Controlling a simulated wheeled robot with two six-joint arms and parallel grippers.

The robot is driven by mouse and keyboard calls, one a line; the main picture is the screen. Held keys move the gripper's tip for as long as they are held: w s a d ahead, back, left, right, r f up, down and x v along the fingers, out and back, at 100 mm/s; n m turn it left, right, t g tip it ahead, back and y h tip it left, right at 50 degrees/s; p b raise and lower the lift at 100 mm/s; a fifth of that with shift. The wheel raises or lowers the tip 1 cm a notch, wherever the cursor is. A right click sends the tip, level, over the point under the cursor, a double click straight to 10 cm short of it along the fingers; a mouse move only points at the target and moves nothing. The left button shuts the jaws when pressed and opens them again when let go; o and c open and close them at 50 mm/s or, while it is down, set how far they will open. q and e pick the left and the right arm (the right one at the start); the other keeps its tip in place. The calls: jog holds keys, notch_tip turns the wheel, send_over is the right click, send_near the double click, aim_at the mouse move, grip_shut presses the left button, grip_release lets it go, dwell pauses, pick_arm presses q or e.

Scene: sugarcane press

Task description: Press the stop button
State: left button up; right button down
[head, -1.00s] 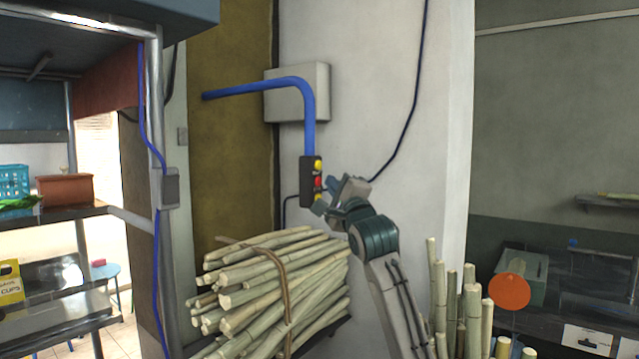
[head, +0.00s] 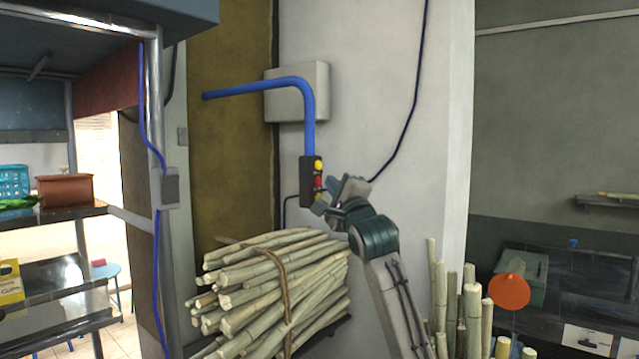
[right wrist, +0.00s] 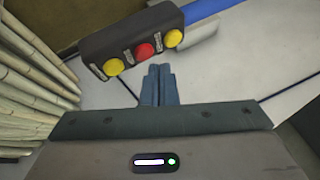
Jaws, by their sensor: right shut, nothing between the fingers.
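A dark control box (head: 306,181) hangs from the end of a blue pipe in front of the white wall. It carries a red button (right wrist: 144,50) in the middle, between two yellow buttons, one (right wrist: 172,38) toward the pipe and one (right wrist: 113,67) at the far end. The small labels beside them are too blurred to read. My right gripper (head: 324,193) is shut and empty, just right of the box's lower half. In the right wrist view its closed fingertips (right wrist: 158,68) point toward the box, close below the red button; I cannot tell whether they touch it. My left gripper is out of view.
A tied bundle of cane (head: 270,285) lies below the box, left of my right arm. Upright canes (head: 460,305) stand right of the arm. A metal-framed shelf (head: 75,215) is at the left. A blue pipe (head: 308,115) and a grey wall box (head: 318,92) are above.

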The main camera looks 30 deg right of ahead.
jog(key=shift+w, duration=0.15)
jog(key=shift+w+a, duration=0.2)
jog(key=shift+w, duration=0.1)
jog(key=shift+w+a, duration=0.15)
jog(key=shift+w, duration=0.2)
dwell(0.7)
jog(key=shift+s, duration=0.15)
jog(key=shift+s+d+b, duration=0.3)
jog(key=shift+s+b, duration=0.2)
jog(key=shift+s, duration=0.1)
jog(key=s+b, duration=0.1)
jog(key=s+d, duration=0.1)
jog(key=s, duration=0.1)
jog(key=s+d+b, duration=0.1)
jog(key=shift+s+b, duration=0.3)
jog(key=shift+b, duration=0.05)
